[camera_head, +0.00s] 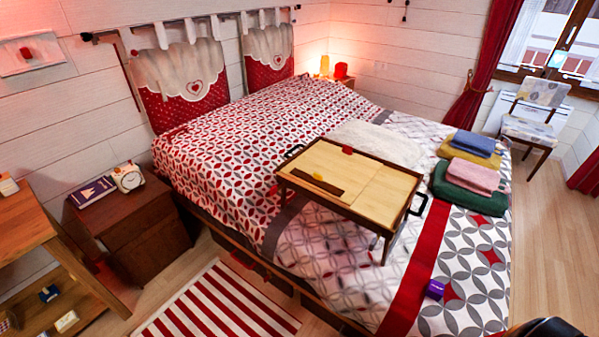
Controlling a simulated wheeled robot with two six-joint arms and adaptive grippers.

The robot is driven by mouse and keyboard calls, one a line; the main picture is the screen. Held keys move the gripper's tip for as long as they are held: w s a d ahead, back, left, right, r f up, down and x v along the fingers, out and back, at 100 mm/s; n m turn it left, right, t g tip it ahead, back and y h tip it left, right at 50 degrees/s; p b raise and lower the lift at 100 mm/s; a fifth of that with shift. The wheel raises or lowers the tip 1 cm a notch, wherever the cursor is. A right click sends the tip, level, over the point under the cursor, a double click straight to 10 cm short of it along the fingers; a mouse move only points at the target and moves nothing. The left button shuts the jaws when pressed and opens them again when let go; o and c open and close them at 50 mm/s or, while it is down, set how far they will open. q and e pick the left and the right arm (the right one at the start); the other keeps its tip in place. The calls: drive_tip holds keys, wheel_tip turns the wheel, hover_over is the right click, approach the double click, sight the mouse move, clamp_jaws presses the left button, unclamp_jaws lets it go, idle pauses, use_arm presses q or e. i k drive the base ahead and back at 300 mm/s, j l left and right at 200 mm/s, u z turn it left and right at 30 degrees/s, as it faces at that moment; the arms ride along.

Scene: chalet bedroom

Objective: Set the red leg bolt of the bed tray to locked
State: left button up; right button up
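The bed tray (385,196), with a light wood top and dark frame, stands on the bed with a dark leg (387,250) showing at its near right corner. A small red piece (347,149) shows at the tray's far edge. I cannot tell whether it is the red leg bolt, or its setting. A small yellow piece (317,176) is near a dark slot (315,184) on the left of the top. Dark handles are at both ends, one at the right end (418,204). Neither of my grippers is in view.
The bed (230,135) has a patterned cover. Folded towels (470,175) lie right of the tray, and a purple box (435,289) lies in front. A nightstand (135,225) with a clock (128,177) stands left. A striped rug (220,305) covers the near floor.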

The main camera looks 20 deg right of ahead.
sight(273, 190)
drive_tip(key=i+j+z, duration=0.2)
drive_tip(key=i+z, duration=0.25)
drive_tip(key=i+j+z, duration=0.15)
drive_tip(key=j+z, duration=0.3)
drive_tip(key=i+j+z, duration=0.25)
drive_tip(key=z, duration=0.2)
drive_tip(key=i+j+z, duration=0.15)
drive_tip(key=j+z, duration=0.3)
drive_tip(key=j, duration=0.1)
